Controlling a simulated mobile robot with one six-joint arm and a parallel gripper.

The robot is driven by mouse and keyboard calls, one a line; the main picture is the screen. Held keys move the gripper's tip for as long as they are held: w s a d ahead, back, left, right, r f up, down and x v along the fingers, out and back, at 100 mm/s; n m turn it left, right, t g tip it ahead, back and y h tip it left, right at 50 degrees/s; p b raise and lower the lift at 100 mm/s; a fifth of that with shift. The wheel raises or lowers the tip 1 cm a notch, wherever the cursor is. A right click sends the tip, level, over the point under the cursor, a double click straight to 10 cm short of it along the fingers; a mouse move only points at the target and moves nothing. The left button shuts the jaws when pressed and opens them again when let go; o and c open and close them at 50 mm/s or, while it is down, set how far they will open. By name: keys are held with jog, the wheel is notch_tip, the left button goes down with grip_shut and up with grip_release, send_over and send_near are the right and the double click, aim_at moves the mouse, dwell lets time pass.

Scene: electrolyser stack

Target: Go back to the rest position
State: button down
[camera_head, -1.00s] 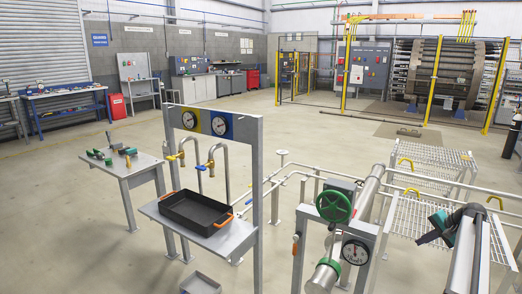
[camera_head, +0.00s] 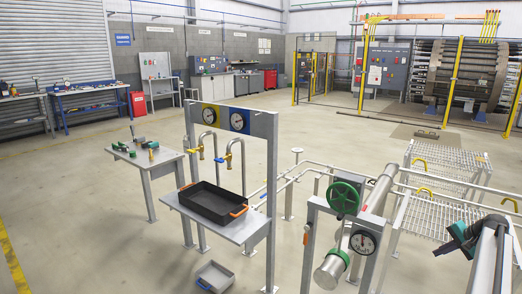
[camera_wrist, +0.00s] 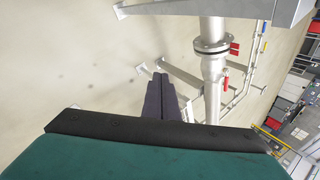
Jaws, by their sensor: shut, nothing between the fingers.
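My gripper (camera_head: 439,249) is at the right of the head view, at the end of my arm. It points left and slightly down, beside the wire-mesh racks (camera_head: 437,215) in the picture. In the wrist view its two dark fingers (camera_wrist: 161,82) lie together with nothing between them. Behind the fingers in that view are pale floor and a flanged grey pipe (camera_wrist: 211,70).
A black tray (camera_head: 213,219) sits on a grey shelf. A workbench (camera_head: 170,165) holds tools. Open floor lies behind.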

jog(key=s+a+f+n+g, duration=0.2)
jog(key=s+a+f, duration=0.1)
jog(key=a+f, duration=0.8)
jog(key=s+a+f+n+g+y, duration=0.15)
jog(key=s+a+f, duration=0.25)
jog(key=a+f, duration=0.7)
jog(key=s+a+f+n+g+h, duration=0.1)
jog(key=s+a+f+n+g, duration=0.15)
jog(key=a+f, duration=0.85)
jog(key=s+a+f+n+g, duration=0.2)
jog(key=s+a, duration=0.6)
jog(key=a, duration=0.1)
jog(key=s+a+f+n+g, duration=0.1)
jog(key=s+a+f, duration=0.1)
jog(key=s+a, duration=0.65)
jog(key=s+a+f+n+g+h, duration=0.1)
jog(key=s+a+n, duration=0.1)
jog(key=s, duration=0.6)
jog(key=s+a+f+n+g+h, duration=0.1)
jog(key=s+a, duration=0.3)
jog(key=s, duration=0.5)
jog(key=shift+s+a+f+n+g+h, duration=0.25)
jog(key=shift+n+h, duration=0.2)
jog(key=shift+n, duration=0.35)
jog(key=shift+w, duration=0.1)
